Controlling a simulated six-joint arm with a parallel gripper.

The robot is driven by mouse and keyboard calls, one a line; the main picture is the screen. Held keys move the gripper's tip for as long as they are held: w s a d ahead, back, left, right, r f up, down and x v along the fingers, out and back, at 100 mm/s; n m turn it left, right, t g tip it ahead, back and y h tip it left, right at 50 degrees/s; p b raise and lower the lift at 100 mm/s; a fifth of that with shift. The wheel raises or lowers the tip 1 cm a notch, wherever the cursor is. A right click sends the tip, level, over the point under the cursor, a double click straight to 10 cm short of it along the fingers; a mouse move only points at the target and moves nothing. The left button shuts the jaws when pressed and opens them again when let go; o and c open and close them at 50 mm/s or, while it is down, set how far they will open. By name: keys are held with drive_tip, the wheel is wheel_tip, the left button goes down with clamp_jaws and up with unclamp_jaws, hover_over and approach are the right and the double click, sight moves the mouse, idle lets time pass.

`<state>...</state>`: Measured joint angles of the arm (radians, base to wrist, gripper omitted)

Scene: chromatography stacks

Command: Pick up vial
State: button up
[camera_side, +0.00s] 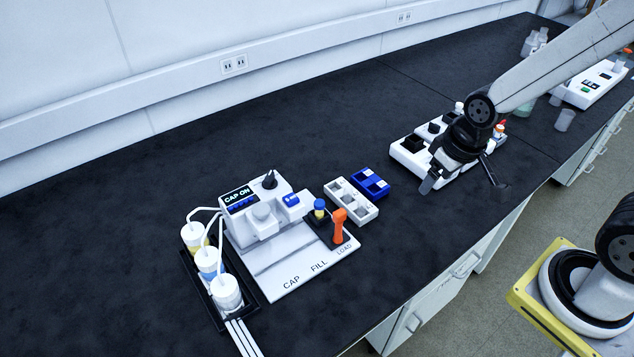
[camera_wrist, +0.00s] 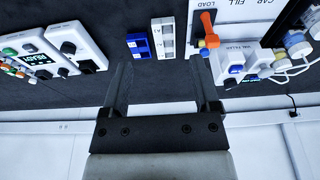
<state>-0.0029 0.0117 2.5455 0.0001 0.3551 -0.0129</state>
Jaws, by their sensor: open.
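A small vial (camera_side: 319,210) with a blue cap and yellow body stands in the dark holder by the LOAD label, beside an orange lever (camera_side: 339,225). In the wrist view the vial's blue cap (camera_wrist: 204,53) shows near the tip of the right finger, below the lever (camera_wrist: 207,22). My gripper (camera_side: 459,183) is well to the right of the vial in the side view, in front of the second white device. In the wrist view its two fingers (camera_wrist: 162,80) are spread apart with nothing between them.
The white capping station (camera_side: 305,262) reads CAP ON and has several white-capped bottles at its left. A white rack (camera_side: 351,199) and a blue rack (camera_side: 370,183) sit between it and my gripper. Another white device (camera_side: 405,163) is beside my gripper. The black bench is otherwise largely clear.

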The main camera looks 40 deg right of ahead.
drive_tip(key=w+a+f+n+g, duration=0.1)
drive_tip(key=w+a+f+n, duration=0.15)
drive_tip(key=w, duration=0.35)
drive_tip(key=w+a+f+n, duration=0.1)
drive_tip(key=w+a+n, duration=0.15)
drive_tip(key=w, duration=0.35)
drive_tip(key=n+g, duration=0.2)
drive_tip(key=n, duration=0.5)
hover_over(319, 203)
wheel_tip(319, 203, down, 8)
drive_tip(key=shift+s+d+r, duration=0.15)
drive_tip(key=shift+w+a+f+n, duration=0.25)
drive_tip(key=shift+f+n, duration=0.05)
drive_tip(key=shift+d+f, duration=0.1)
drive_tip(key=shift+f, duration=3.75)
drive_tip(key=shift+s, duration=0.1)
clamp_jaws()
